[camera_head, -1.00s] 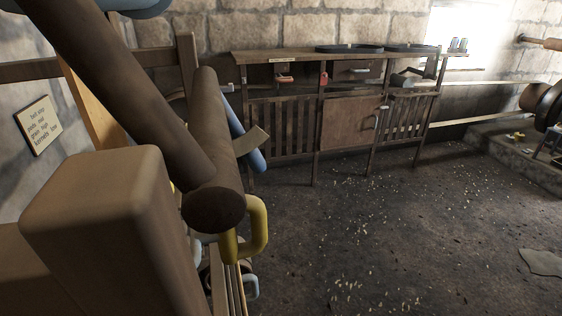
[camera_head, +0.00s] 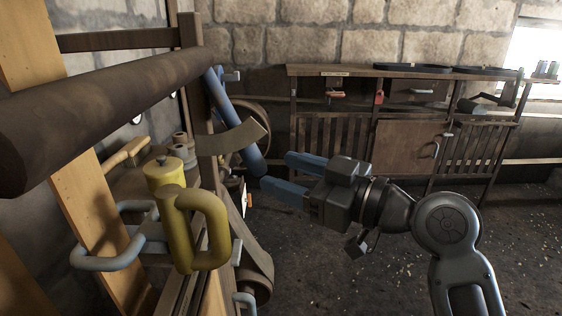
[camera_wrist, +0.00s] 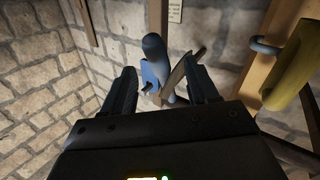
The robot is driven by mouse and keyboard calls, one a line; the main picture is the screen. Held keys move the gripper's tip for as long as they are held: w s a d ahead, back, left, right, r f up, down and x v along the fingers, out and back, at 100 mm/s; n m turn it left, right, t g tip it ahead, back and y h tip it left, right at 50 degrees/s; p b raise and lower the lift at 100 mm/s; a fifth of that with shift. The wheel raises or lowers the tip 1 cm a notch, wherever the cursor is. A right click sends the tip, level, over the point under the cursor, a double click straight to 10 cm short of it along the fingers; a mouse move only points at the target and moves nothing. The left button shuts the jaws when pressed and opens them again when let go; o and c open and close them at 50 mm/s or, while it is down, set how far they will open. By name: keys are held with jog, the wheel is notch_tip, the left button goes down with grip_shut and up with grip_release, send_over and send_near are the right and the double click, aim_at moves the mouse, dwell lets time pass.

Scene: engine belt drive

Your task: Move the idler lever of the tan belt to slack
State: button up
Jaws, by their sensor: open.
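A blue lever (camera_head: 233,120) slants down and to the right beside a wooden post, with a curved tan-grey plate (camera_head: 240,138) crossing it. My gripper (camera_head: 276,170) is open and empty, its blue fingers pointing left at the lever's lower end, close to it. In the wrist view the lever's rounded blue end (camera_wrist: 155,58) shows between the two dark fingers of my gripper (camera_wrist: 157,72), apart from both; the curved plate (camera_wrist: 180,72) is close to the right finger. A tan-brown strap (camera_head: 252,257) runs low behind the post; which belt it is, I cannot tell.
A yellow handled part (camera_head: 205,225) and a pale blue handle (camera_head: 105,255) stand at the left. A thick brown shaft (camera_head: 100,105) crosses the upper left. A slatted wooden bench (camera_head: 415,145) stands at the back wall. The floor right of the frame is open.

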aim_at(259, 157)
jog(key=shift+w+r+n+g, duration=0.3)
jog(key=shift+w+r+n, duration=0.1)
jog(key=shift+r+n, duration=0.25)
jog(key=shift+p+x, duration=0.8)
jog(key=shift+x, duration=2.75)
jog(key=shift+c, duration=0.4)
grip_shut()
